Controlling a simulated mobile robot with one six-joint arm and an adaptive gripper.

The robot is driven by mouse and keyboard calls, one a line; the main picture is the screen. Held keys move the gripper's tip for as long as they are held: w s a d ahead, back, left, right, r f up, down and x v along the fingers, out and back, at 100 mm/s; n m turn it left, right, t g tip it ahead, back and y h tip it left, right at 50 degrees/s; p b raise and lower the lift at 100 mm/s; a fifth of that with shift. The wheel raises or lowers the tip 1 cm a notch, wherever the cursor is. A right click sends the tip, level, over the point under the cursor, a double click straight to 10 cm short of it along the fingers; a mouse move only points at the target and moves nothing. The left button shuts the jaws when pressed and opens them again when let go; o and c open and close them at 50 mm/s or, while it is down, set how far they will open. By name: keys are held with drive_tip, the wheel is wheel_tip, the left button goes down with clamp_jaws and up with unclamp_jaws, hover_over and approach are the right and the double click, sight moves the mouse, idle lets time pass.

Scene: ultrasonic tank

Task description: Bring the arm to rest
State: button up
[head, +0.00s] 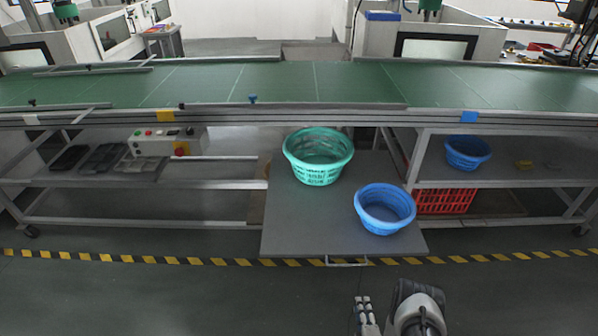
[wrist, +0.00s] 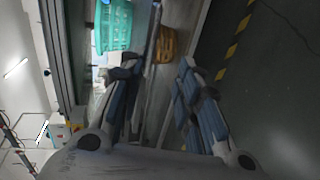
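My gripper (head: 364,312) shows at the bottom edge of the head view, low in front of the pull-out shelf, with part of my arm beside it. In the wrist view my gripper (wrist: 157,80) has its two fingers spread apart with nothing held between them. The gripper is clear of the baskets in the head view. The rest of my arm is out of the picture.
A green basket (head: 318,170) and a blue basket (head: 385,211) stand on the grey pull-out shelf (head: 300,226). A green-topped conveyor table (head: 300,85) runs behind. Another blue basket (head: 467,153) sits at right above a red crate (head: 444,201). The front floor is clear.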

drive_tip(key=w+d+r+m+g, duration=0.3)
drive_tip(key=w+r, duration=1.3)
wheel_tip(320, 180, up, 20)
drive_tip(key=a+m+g, duration=0.1)
drive_tip(key=m+g, duration=0.1)
drive_tip(key=m, duration=0.2)
drive_tip(key=s+a+r+m+g+h, duration=0.1)
drive_tip(key=s+a+r+m, duration=0.15)
drive_tip(key=s+r, duration=0.5)
drive_tip(key=s+a+r+m+g, duration=0.1)
drive_tip(key=s+a+r+m, duration=0.15)
drive_tip(key=s+r, duration=0.45)
drive_tip(key=s+a+r+m+g, duration=0.2)
drive_tip(key=s+m, duration=0.1)
drive_tip(key=s, duration=1)
drive_tip(key=s+a+r+m+g+y, duration=0.1)
drive_tip(key=s+a+r+m, duration=0.1)
drive_tip(key=s, duration=1)
drive_tip(key=shift+s+a+r+m+g, duration=0.25)
drive_tip(key=shift+s+r+m+g, duration=0.15)
drive_tip(key=shift+r, duration=0.4)
